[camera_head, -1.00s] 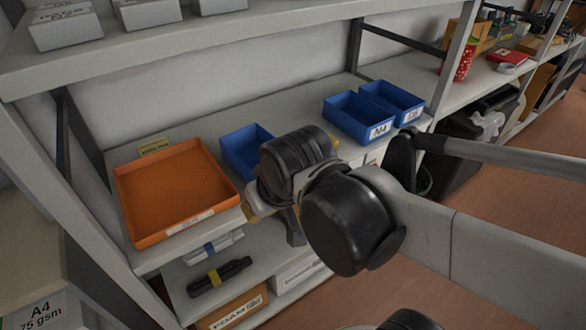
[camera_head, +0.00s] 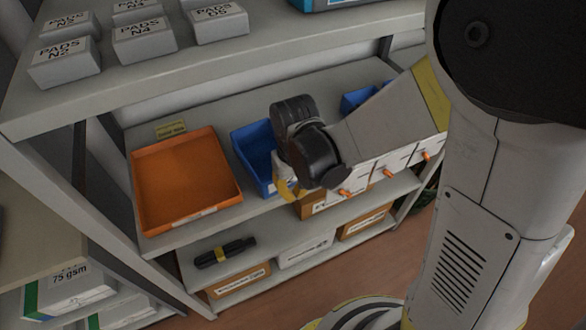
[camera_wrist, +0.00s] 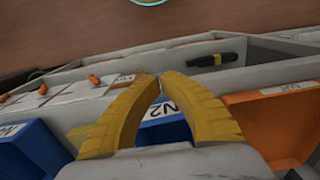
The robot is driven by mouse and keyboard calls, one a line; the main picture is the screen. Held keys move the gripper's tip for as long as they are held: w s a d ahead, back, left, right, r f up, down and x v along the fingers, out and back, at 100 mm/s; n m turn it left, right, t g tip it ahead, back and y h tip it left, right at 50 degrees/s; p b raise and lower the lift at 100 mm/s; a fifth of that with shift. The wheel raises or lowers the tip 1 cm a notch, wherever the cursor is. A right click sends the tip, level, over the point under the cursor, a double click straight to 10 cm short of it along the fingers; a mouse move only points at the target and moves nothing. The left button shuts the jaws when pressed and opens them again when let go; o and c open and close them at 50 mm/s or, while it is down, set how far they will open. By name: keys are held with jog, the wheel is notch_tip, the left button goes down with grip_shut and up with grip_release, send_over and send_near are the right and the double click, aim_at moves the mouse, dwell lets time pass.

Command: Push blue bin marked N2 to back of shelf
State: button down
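The blue bin (camera_head: 252,143) stands on the middle shelf, right of an orange tray, near the shelf's front. In the wrist view its label (camera_wrist: 162,110) reads N2, and part of the blue bin (camera_wrist: 165,133) shows between my fingers. My gripper (camera_head: 290,190) has yellow fingers and is at the bin's front right corner in the head view. In the wrist view the curved fingertips (camera_wrist: 160,78) meet or nearly meet, with nothing held between them. My wrist hides the bin's right side in the head view. I cannot tell whether the fingers touch the bin.
The orange tray (camera_head: 185,180) fills the shelf's left. Another blue bin (camera_head: 362,100) stands farther right, partly behind my arm. The upper shelf (camera_head: 200,65) holds several PADS boxes. Cartons (camera_head: 305,250) and a black cartridge (camera_head: 225,252) lie on the lower shelf.

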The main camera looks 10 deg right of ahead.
jog(key=w+a+f+b, duration=0.1)
jog(key=w+f+b, duration=0.1)
jog(key=w+f, duration=0.2)
jog(key=shift+f+b, duration=0.3)
jog(key=shift+f, duration=0.85)
